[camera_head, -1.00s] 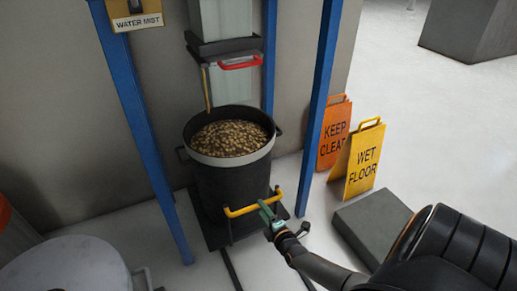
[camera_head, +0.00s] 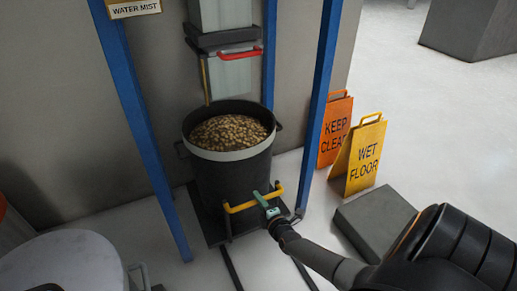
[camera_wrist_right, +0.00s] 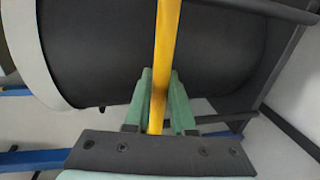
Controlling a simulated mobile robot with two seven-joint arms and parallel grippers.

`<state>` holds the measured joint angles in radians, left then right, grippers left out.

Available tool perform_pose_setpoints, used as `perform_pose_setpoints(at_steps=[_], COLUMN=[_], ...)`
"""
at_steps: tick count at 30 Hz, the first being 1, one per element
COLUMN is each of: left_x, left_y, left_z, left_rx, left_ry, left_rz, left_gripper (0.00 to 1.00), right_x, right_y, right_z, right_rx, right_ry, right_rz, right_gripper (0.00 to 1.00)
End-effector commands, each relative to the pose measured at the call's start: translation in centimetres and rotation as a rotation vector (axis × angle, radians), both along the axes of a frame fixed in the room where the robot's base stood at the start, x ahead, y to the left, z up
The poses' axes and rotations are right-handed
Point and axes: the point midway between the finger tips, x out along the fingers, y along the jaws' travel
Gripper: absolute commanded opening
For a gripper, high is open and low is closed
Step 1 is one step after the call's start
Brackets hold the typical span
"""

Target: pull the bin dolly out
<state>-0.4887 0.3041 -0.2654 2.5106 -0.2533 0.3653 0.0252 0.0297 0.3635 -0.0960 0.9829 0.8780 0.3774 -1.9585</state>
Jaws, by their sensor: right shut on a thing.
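A black bin (camera_head: 233,175) with a pale rim, filled with brown pellets, stands upright on a low dark dolly (camera_head: 213,230) between blue posts. A yellow handle bar (camera_head: 240,208) spans the front of the dolly. My right gripper (camera_head: 264,198), with green fingers, is shut on the handle near its right end. In the right wrist view the yellow bar (camera_wrist_right: 167,50) runs between the green fingers (camera_wrist_right: 160,95), with the bin (camera_wrist_right: 110,50) behind it. My left gripper is not in view.
Blue posts (camera_head: 318,105) and (camera_head: 140,120) frame the bin. Orange (camera_head: 333,130) and yellow (camera_head: 362,155) floor signs stand at right, behind a grey block (camera_head: 375,222). A round grey-topped drum (camera_head: 65,265) is at lower left. Dark floor rails (camera_head: 231,268) run toward me.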

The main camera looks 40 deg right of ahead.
Motion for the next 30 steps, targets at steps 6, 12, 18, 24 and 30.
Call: perform_pose_setpoints(at_steps=[6, 12, 18, 24, 30], left_x=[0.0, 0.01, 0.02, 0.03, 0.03], left_y=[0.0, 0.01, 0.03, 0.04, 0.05], left_z=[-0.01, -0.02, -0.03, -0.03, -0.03], left_rx=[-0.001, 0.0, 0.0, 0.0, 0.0], left_ry=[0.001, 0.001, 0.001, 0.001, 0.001], left_rz=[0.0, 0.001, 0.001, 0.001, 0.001], left_gripper=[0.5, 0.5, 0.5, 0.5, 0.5], right_x=[-0.01, -0.01, -0.01, -0.01, -0.01], right_y=[0.02, 0.02, 0.04, 0.04, 0.04], right_z=[0.0, 0.0, -0.01, -0.01, -0.01], right_rx=[0.0, 0.0, 0.001, 0.001, 0.001], right_ry=[0.0, 0.0, 0.0, 0.0, 0.0], right_rz=[0.0, 0.0, 0.0, 0.0, 0.0], right_gripper=[0.0, 0.0, 0.0, 0.0, 0.0])
